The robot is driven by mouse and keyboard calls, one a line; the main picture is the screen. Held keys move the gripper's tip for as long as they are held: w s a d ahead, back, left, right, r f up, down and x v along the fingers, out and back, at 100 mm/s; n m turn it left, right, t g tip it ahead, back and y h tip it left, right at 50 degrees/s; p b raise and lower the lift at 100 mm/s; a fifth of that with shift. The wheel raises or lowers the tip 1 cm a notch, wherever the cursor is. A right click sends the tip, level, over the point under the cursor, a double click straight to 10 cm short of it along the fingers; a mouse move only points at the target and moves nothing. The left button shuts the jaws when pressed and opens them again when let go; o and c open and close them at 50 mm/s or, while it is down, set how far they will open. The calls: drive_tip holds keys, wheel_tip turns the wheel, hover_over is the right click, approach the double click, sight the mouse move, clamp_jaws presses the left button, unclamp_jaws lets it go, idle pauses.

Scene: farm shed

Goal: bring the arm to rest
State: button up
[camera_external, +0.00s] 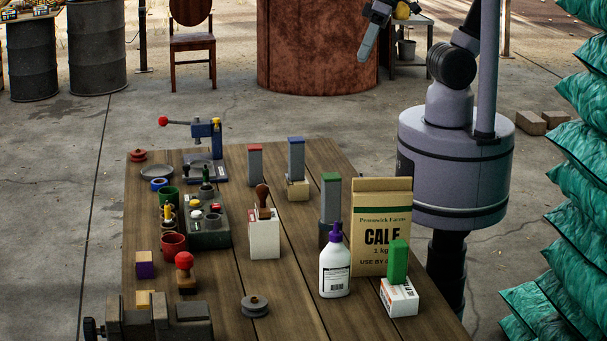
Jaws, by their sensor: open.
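My arm rises from its round grey base at the right, behind the wooden table (222,300). My gripper (366,50) shows only in part at the top edge, in front of the rusty round tank. It hangs in the air, well above and beyond the table's far end. It is open, and I see nothing held in it. The upper part of my arm is cut off by the picture's top edge.
Green sacks (570,190) are stacked at the right. A chair (192,40), drums and the tank (310,50) stand behind. Floor between is clear.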

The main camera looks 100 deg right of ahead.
drive_tip(key=s+d+f, duration=0.1)
drive_tip(key=s+f, duration=0.2)
drive_tip(key=shift+s+d, duration=0.1)
drive_tip(key=shift+d, duration=0.3)
wheel_tip(320, 180, down, 16)
drive_tip(key=b, duration=1.6)
drive_tip(key=shift+f+b, duration=0.2)
drive_tip(key=shift+b, duration=0.1)
